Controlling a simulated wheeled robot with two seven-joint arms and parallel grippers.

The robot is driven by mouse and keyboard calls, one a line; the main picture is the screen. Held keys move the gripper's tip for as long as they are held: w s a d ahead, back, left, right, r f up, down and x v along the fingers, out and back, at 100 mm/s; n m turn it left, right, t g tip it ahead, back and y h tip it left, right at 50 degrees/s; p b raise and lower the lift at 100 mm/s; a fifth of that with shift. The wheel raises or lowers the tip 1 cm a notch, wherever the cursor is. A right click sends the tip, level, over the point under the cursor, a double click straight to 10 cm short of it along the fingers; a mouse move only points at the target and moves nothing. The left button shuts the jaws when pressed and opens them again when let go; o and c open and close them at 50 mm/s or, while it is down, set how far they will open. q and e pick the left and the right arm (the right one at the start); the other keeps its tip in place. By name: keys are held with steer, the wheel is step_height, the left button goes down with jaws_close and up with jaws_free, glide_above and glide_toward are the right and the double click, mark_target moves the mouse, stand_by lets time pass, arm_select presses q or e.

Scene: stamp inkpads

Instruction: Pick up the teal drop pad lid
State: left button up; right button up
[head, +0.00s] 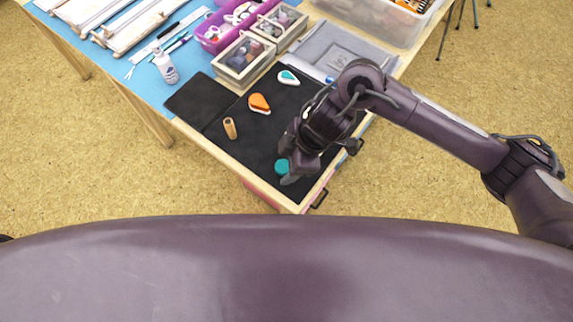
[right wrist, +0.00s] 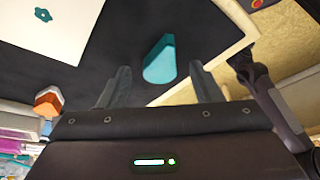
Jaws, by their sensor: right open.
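The teal drop pad lid (head: 281,166) lies on the black mat near the table's front corner. In the right wrist view the lid (right wrist: 159,62) is a plain teal drop shape in front of my right gripper (right wrist: 160,72), between its two spread fingers. The fingers look apart from it. In the head view my right gripper (head: 291,173) is right beside the lid and covers part of it. A teal-and-white drop pad (head: 288,77) lies at the back of the mat. My left gripper is not in view.
An orange drop pad (head: 259,102) and a wooden stamp (head: 230,128) stand on the mat (head: 256,140), left of my arm. A white sheet with a teal print (right wrist: 75,25) shows in the wrist view.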

steer(key=shift+c, duration=0.2)
steer(key=c, duration=1)
